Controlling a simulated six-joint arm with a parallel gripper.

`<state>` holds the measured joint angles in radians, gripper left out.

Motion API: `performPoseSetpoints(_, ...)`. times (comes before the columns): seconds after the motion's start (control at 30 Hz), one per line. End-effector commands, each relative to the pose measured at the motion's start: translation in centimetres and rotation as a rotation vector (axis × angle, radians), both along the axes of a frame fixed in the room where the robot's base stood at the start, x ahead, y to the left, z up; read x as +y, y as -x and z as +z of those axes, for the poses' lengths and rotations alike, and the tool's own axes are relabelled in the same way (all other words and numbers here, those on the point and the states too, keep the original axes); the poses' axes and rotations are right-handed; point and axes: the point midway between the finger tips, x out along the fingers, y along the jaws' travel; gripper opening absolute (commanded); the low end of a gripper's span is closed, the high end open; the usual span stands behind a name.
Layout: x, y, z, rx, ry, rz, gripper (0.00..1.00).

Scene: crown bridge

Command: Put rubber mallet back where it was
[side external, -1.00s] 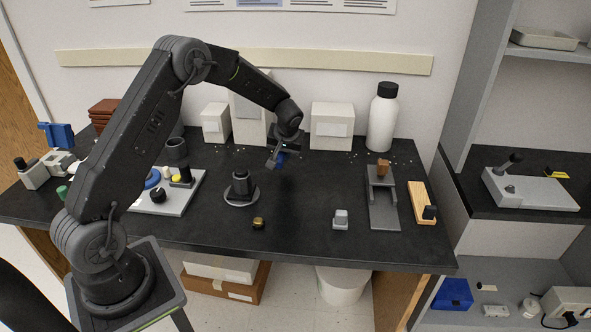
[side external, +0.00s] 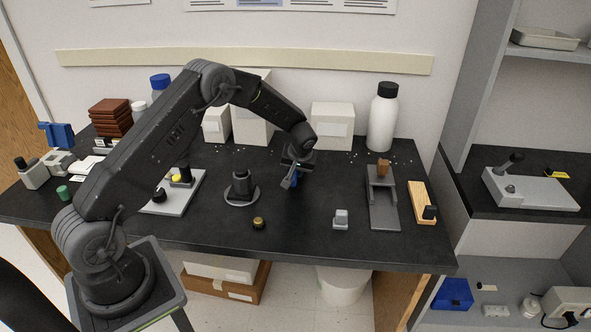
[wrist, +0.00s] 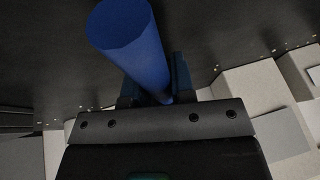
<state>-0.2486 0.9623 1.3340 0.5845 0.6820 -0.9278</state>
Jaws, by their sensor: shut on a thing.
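My gripper (side external: 291,181) is shut on a blue cylinder (wrist: 130,40), which I take to be the handle of the rubber mallet. In the wrist view its flat round end points up and away from the jaws. In the side view only a small blue patch (side external: 295,181) shows beside the fingers, above the black bench. The mallet's head cannot be made out in either view. The held thing looks clear of the bench, though its exact height is hard to tell.
Nearby are a black round stand (side external: 241,191), a brass knob (side external: 258,223), a small grey block (side external: 340,219) and a long grey fixture (side external: 383,213). A wooden piece (side external: 419,195) lies at right. White boxes (side external: 332,126) and a bottle (side external: 382,120) stand behind. Bench (side external: 300,236) front is mostly clear.

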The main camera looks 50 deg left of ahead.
Motion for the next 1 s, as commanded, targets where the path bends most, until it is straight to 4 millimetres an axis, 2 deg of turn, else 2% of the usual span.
performPoseSetpoints(0.07, 0.0, -0.1, -0.1, -0.002, -0.001, -0.001, 0.00)
performPoseSetpoints(0.1, 0.0, 0.0, -0.2, 0.001, 0.001, 0.000, 0.27)
performPoseSetpoints(0.33, 0.0, 0.0, -0.2, 0.001, 0.001, 0.000, 0.49)
performPoseSetpoints(0.67, -0.1, 0.0, 0.4, -0.001, 0.000, -0.001, 0.49)
performPoseSetpoints(0.77, -0.6, 0.1, 1.6, -0.002, -0.001, -0.001, 0.49)
performPoseSetpoints(1.0, -2.6, 0.9, 6.2, -0.003, -0.001, -0.002, 0.49)
